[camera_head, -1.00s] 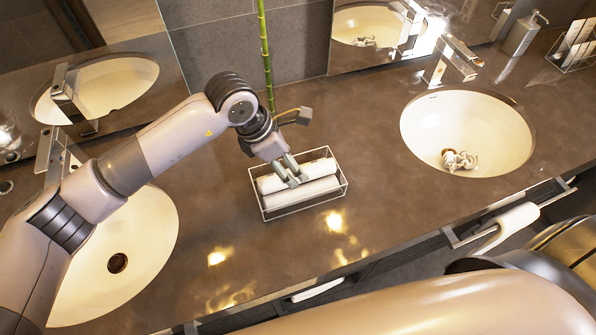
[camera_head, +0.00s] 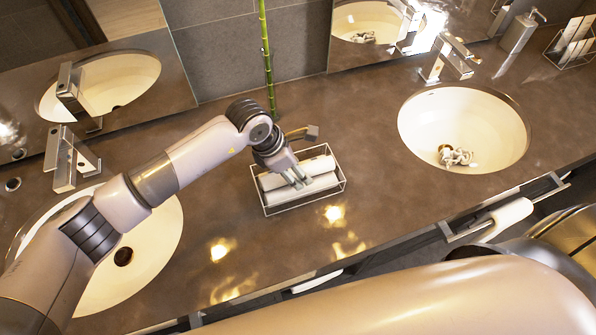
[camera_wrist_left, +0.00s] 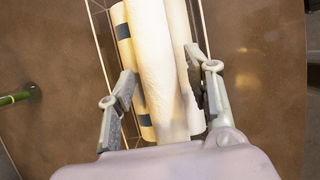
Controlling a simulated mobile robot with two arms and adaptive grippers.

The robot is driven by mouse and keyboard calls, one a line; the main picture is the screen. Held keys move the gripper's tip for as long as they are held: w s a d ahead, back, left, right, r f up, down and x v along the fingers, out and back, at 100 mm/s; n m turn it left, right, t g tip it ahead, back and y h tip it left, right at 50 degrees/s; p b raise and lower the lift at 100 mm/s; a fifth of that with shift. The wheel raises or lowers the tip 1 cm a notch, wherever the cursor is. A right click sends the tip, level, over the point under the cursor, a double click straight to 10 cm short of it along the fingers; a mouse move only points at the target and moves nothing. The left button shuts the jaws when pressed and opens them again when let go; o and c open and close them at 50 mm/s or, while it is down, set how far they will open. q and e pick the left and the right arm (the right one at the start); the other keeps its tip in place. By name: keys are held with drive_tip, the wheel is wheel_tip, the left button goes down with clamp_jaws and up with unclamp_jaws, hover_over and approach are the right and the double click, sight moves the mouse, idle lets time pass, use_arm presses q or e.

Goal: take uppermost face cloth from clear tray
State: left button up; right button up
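The clear tray (camera_head: 306,204) with thin metal edges stands on the counter between the two basins and holds white rolled face cloths (camera_head: 312,188). In the left wrist view, the uppermost face cloth (camera_wrist_left: 152,55) lies over other rolls, one with dark patches (camera_wrist_left: 124,32) at its left. My left gripper (camera_head: 301,183) reaches down into the tray from above. Its two fingers (camera_wrist_left: 163,92) are apart, one on each side of the uppermost roll, and I see no firm grip. Contact with the cloth is hard to tell. My right gripper is outside both views.
Another basin (camera_head: 150,245) lies under my left arm. A green bamboo stem (camera_head: 266,45) stands behind the tray. A soap dispenser (camera_head: 519,32) is at back right. The counter (camera_head: 375,165) right of the tray is clear.

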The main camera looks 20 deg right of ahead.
use_arm(q)
drive_tip(key=c, duration=0.7)
drive_tip(key=shift+o, duration=0.2)
